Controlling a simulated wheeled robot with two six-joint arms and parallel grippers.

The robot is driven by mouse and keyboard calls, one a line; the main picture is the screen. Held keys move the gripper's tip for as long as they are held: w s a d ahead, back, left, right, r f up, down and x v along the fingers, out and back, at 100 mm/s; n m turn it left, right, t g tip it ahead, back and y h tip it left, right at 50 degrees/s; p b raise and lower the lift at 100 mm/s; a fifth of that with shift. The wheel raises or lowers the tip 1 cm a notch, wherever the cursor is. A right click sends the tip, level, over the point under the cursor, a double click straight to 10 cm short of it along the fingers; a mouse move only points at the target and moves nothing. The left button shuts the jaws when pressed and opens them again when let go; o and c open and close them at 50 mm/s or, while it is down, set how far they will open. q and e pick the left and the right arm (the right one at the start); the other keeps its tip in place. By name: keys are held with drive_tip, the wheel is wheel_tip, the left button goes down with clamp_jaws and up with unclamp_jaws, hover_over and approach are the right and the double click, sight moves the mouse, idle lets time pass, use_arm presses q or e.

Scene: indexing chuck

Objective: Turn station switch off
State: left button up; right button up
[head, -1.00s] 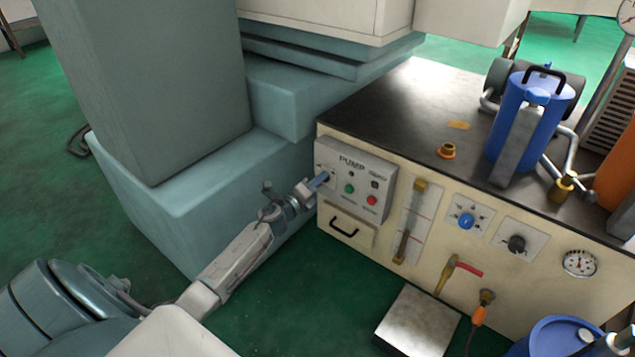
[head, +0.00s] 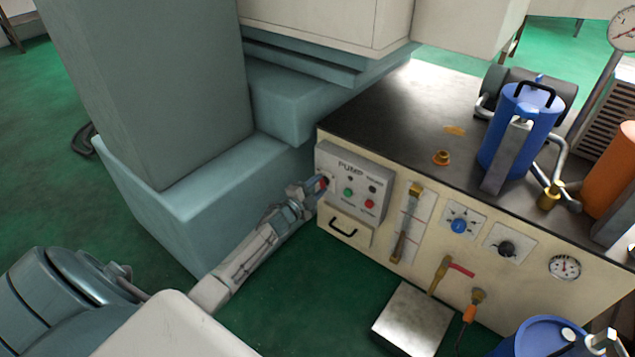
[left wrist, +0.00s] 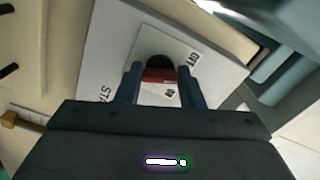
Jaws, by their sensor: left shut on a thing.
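The station switch (left wrist: 158,75) is a dark round knob with a red band on a white plate, in the left wrist view. The plate is lettered, but the lettering is only partly legible. My left gripper (left wrist: 160,86) has one finger on each side of the knob and is shut on it. In the head view the left gripper (head: 318,186) reaches the left end of the grey PUMP panel (head: 352,165), where a little red of the switch (head: 324,182) shows at the fingertips. The switch's exact angle is hard to read. My right gripper is not seen.
Green (head: 348,192) and red (head: 369,204) buttons sit just right of the switch. Below is a drawer with a black handle (head: 342,229). A gauge tube (head: 407,222), blue knob (head: 459,226) and black knob (head: 506,248) follow rightward. A teal machine base (head: 225,215) stands close left.

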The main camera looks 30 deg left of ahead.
use_arm(q)
drive_tip(key=shift+n+p, duration=0.45)
drive_tip(key=shift+n, duration=0.35)
drive_tip(key=o, duration=1)
drive_tip(key=shift+f, duration=0.1)
drive_tip(key=shift+s, duration=0.15)
drive_tip(key=s, duration=0.3)
drive_tip(key=s+p, duration=0.1)
drive_tip(key=s, duration=0.3)
drive_tip(key=s+a+p, duration=0.1)
drive_tip(key=s, duration=0.2)
drive_tip(key=shift+s, duration=0.3)
